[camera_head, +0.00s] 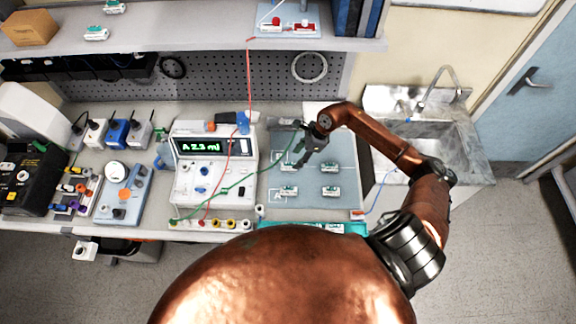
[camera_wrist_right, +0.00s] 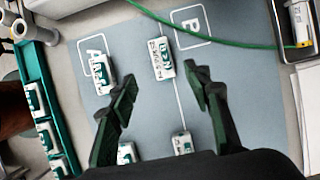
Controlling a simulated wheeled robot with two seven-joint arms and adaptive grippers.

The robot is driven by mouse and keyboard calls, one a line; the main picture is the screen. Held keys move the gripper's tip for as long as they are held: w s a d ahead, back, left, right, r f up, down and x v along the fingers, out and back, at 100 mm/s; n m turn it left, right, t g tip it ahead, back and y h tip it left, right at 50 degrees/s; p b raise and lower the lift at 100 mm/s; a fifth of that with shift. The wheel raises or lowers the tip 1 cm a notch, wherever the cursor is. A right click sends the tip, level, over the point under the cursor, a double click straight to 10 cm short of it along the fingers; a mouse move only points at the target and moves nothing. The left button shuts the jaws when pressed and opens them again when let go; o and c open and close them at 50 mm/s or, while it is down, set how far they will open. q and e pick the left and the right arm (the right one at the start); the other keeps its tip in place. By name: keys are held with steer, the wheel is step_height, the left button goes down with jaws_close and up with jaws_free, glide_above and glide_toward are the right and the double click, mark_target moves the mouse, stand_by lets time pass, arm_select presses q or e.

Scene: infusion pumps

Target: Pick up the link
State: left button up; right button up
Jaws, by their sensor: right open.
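Several small white-and-green pieces lie on the grey-blue board (camera_head: 310,205); their lettering is too small to tell for sure which is the link. One such piece (camera_wrist_right: 160,58) lies just beyond my right fingertips in the wrist view, near the middle. Another piece (camera_wrist_right: 102,75) lies to its left, by a marked square. My right gripper (camera_head: 299,150) is over the upper left of the board in the head view. It is open and empty, and its two fingers are apart in the wrist view (camera_wrist_right: 162,82). My left gripper is not in view.
A green cable (camera_wrist_right: 215,40) crosses the board's far part in the wrist view. A teal tray (camera_wrist_right: 27,60) with several similar pieces stands at the board's edge. A meter (camera_head: 212,165) with red and green leads stands left of the board, a sink (camera_head: 430,142) right.

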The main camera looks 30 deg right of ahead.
mark_target(288, 166)
steer(key=shift+w+a+f, duration=0.35)
steer(key=shift+a+f, duration=0.2)
steer(key=shift+f, duration=0.15)
steer(key=p+x, duration=0.2)
steer(key=x, duration=0.2)
steer(key=shift+w+f, duration=0.15)
steer(key=shift+w, duration=0.05)
steer(key=shift+f, duration=0.25)
steer(key=c, duration=1.2)
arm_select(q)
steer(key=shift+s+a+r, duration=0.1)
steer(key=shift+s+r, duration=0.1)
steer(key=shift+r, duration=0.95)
arm_select(e)
jaws_close()
steer(key=shift+r, duration=0.1)
